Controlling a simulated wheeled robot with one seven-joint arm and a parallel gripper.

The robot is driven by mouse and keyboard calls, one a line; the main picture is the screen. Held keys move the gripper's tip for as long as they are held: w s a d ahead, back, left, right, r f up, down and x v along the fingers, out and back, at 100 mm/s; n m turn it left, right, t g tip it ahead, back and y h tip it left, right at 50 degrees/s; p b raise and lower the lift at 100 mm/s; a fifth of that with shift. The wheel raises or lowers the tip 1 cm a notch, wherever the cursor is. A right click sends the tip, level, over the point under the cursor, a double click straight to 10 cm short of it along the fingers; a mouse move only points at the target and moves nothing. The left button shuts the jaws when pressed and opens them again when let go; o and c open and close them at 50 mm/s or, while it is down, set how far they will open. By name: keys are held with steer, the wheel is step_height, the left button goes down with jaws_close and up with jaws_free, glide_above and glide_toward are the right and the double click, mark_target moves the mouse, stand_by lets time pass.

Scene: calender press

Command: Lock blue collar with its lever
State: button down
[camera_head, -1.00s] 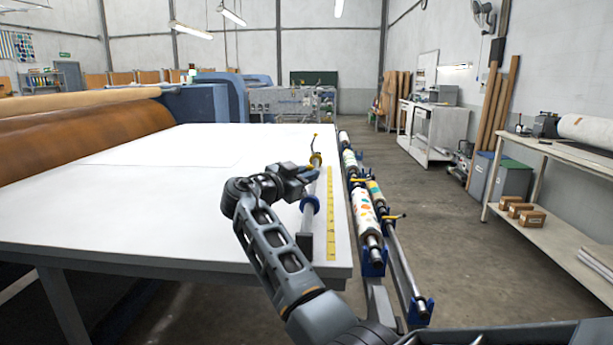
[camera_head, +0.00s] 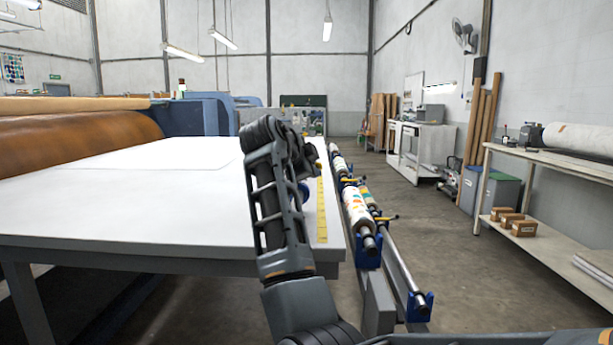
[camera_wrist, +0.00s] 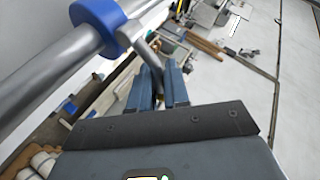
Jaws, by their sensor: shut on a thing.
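The blue collar (camera_wrist: 100,22) sits around a grey metal bar (camera_wrist: 50,65) at the upper left of the wrist view. In the head view only a sliver of the collar (camera_head: 304,194) shows beside my arm, above the white table. A grey lever (camera_wrist: 146,52) reaches from the collar down to my gripper (camera_wrist: 158,75). My gripper is shut on this lever, its fingers on either side of the lever's end. In the head view my arm hides the gripper and most of the bar.
The white table (camera_head: 120,215) lies under the bar, with a yellow measuring strip (camera_head: 322,212) along its right side. Floor (camera_head: 440,255) is clear between the rack and the shelf bench (camera_head: 545,160).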

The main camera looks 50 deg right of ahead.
steer(key=shift+s+d+f+m+t+y+b, duration=0.25)
steer(key=shift+f+m+t+y+b, duration=0.1)
steer(key=shift+m+y, duration=0.15)
steer(key=shift+s+d+f+m+t+y+b, duration=0.1)
steer(key=shift+s+f+m+t+y+b, duration=0.1)
steer(key=shift+f+m+t+y+b, duration=0.25)
steer(key=shift+s+d+f+m+t+y, duration=0.15)
steer(key=shift+f+m+t+y, duration=0.45)
steer(key=shift+m, duration=0.25)
steer(key=c, duration=1.2)
jaws_free()
steer(key=shift+o, duration=0.2)
steer(key=shift+a+r, duration=0.1)
steer(key=shift+a, duration=0.1)
steer(key=v, duration=0.7)
steer(key=shift+s, duration=0.2)
steer(key=shift+r, duration=0.15)
